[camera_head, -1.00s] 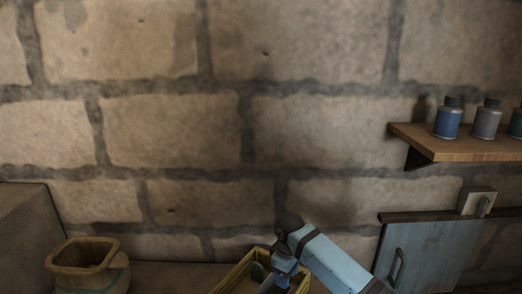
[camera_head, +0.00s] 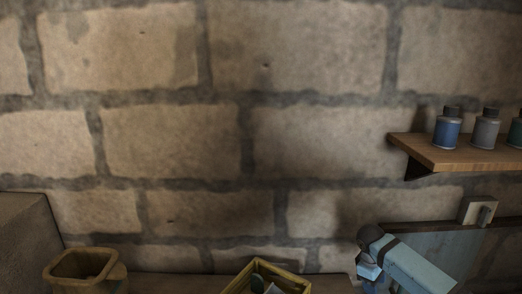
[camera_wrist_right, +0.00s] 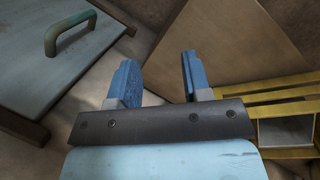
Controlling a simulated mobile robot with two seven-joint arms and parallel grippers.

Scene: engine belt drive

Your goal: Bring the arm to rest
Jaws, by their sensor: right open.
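My right arm comes in from the lower right in the head view, its wrist beside the yellow crate (camera_head: 240,276) and to the right of it. The right gripper's fingers are cut off below the frame there. In the right wrist view, the right gripper (camera_wrist_right: 157,80) has its two blue fingers apart with nothing between them. The crate's yellow slats (camera_wrist_right: 270,97) show at the right of that view. My left gripper is not in view.
A wooden shelf (camera_head: 465,155) holds several small bottles (camera_head: 447,130) at the right. A blue-grey panel with a handle (camera_wrist_right: 68,32) shows beside the right gripper. A tan pot (camera_head: 83,268) stands at lower left. A small wall box (camera_head: 477,211) sits below the shelf.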

